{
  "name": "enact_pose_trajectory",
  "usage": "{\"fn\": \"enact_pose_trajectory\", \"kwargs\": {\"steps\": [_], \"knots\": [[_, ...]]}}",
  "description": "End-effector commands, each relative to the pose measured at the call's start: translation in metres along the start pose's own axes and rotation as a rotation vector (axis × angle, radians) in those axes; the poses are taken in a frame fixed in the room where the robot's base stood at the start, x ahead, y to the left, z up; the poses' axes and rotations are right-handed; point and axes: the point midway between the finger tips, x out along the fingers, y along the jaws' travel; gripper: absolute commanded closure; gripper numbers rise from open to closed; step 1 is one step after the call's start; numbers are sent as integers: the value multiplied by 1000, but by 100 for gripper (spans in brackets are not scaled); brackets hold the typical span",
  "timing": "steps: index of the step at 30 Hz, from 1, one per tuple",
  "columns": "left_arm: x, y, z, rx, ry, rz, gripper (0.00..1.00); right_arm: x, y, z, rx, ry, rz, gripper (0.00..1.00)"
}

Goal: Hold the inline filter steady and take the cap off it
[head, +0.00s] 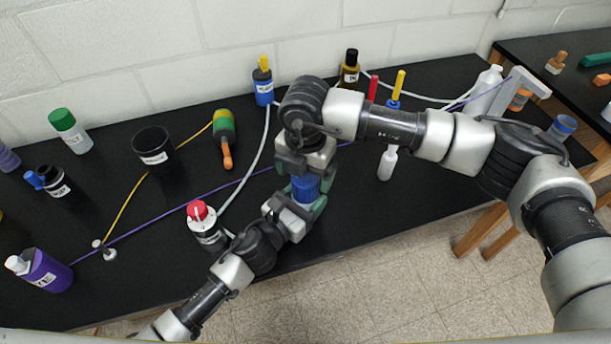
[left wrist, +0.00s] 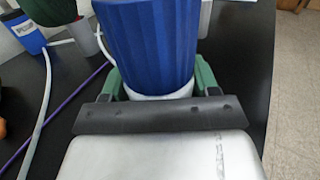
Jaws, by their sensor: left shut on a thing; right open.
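The inline filter shows as a white body (left wrist: 160,95) with a large ribbed blue cap (left wrist: 147,40) on it in the left wrist view. In the head view the blue cap (head: 306,188) shows between my two grippers. My left gripper (left wrist: 160,85) is shut on the white body below the cap, with a green finger on each side. My right gripper (head: 304,170) is open and points down right above the cap. Whether its fingers touch the cap is hidden. Most of the filter's body is hidden in the head view.
A red-capped white bottle (head: 205,225) stands close to my left arm. White tubing (head: 250,175) and a purple cord (head: 165,220) cross the black bench.

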Motion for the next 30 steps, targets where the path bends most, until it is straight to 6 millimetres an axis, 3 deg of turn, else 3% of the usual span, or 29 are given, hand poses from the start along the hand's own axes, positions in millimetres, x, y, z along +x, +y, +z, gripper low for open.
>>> {"fn": "enact_pose_trajectory", "kwargs": {"steps": [2, 3, 8, 16, 20, 30], "knots": [[0, 0, -2, 0, 3, 1, 100, 0, 0, 0, 0, 0, 0, 15], [0, 0, -2, 0, 3, 1, 35, 1, 0, 0, 0, 0, 0, 15], [0, 0, -1, 0, 2, 0, 11, 1, 0, 0, 0, 0, 0, 15], [-1, 0, 0, 0, 1, 0, 10, 1, 0, 0, 0, 0, 0, 15], [-10, 1, -2, 2, 2, 1, 10, 3, 0, 0, 0, 0, 0, 15], [-76, 0, -4, 0, 4, 0, 10, 18, 0, 0, 0, 0, 0, 15]]}}
